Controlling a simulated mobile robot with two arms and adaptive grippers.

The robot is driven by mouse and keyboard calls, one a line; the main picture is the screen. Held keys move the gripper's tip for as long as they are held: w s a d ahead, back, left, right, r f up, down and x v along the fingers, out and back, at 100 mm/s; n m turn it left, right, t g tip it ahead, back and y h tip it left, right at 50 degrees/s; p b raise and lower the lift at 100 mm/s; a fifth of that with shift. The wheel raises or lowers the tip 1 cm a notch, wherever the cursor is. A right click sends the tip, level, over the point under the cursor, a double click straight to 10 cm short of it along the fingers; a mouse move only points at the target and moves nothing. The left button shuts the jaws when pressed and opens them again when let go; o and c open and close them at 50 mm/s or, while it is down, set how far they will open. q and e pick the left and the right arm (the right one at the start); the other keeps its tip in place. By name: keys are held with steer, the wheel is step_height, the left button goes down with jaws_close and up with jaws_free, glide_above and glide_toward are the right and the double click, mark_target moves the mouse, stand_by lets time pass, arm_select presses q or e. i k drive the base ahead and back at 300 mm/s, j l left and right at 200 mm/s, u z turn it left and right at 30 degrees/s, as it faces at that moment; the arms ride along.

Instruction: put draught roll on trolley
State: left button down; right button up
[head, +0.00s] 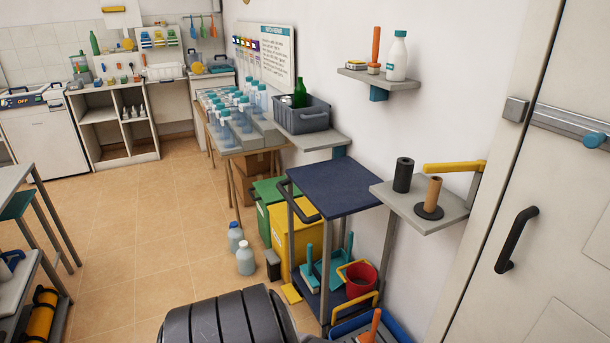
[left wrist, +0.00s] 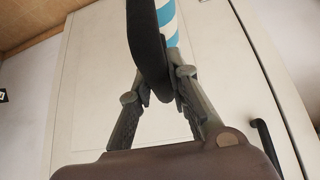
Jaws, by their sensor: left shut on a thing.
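The trolley has a dark blue top shelf (head: 335,188), which is bare, and a black push handle at its left end. My left gripper (left wrist: 160,88) is in the left wrist view only, with its fingers closed on a dark curved piece (left wrist: 148,40). A blue-and-white striped part (left wrist: 168,22) shows right behind that piece; together they look like the draught roll, mostly cut off by the frame. How the two parts join is hidden. My right gripper is not in view.
The trolley's lower shelf holds a red bucket (head: 358,279) and a teal dustpan. A wall shelf (head: 425,210) with a black roll (head: 403,175) and brown roll juts out right of the trolley. Yellow and green bins (head: 292,235) stand behind it. Open tiled floor lies left.

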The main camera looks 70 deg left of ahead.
mark_target(337, 186)
steer(key=j+u, duration=0.4)
steer(key=i+j+u, duration=0.15)
steer(key=j+u, duration=0.15)
steer(key=u, duration=0.15)
